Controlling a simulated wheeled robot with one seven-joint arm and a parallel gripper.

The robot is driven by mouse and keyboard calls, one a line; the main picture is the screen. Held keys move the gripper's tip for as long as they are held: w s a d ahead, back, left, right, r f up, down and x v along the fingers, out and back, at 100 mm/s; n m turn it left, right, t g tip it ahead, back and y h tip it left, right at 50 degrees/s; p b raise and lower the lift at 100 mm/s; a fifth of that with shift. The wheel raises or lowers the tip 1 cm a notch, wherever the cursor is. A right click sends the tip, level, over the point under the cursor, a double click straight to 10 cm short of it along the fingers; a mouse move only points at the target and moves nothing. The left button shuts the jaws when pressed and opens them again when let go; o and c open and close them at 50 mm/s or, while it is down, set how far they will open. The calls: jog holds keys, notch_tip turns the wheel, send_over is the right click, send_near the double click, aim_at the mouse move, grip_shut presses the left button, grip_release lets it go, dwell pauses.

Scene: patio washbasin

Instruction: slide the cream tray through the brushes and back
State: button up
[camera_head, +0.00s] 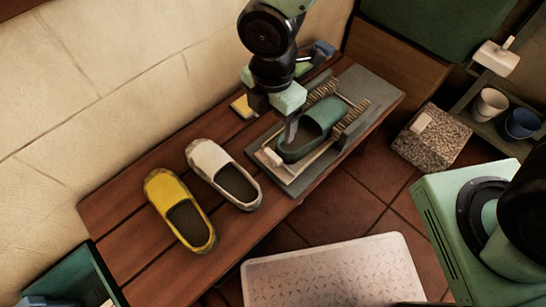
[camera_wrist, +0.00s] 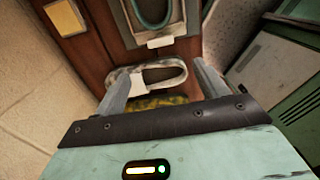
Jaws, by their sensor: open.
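The cream tray (camera_head: 267,164) lies on a grey base board (camera_head: 372,88) at the bench's right end and carries a green slip-on shoe (camera_head: 308,136). A small pale handle block (camera_head: 273,157) is at the tray's near end; it also shows in the wrist view (camera_wrist: 160,43). Two brown-bristled brushes (camera_head: 351,115) flank the track beyond the shoe; the left one (camera_head: 322,90) is partly behind my arm. My gripper (camera_head: 277,122) is open and empty above the bench, left of the shoe. In the wrist view its fingers (camera_wrist: 160,68) are spread, with the tray ahead of them.
A white shoe (camera_head: 222,172) and a yellow shoe (camera_head: 180,210) stand on the wooden bench (camera_head: 120,212), left of the board. A yellow block (camera_head: 242,107) lies behind my gripper. The wall borders the bench's back. A speckled block (camera_head: 432,137) and cups (camera_head: 490,105) are at right.

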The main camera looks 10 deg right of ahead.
aim_at(273, 155)
notch_tip(273, 155, down, 15)
jog(key=b, duration=0.5)
jog(key=shift+f, duration=0.15)
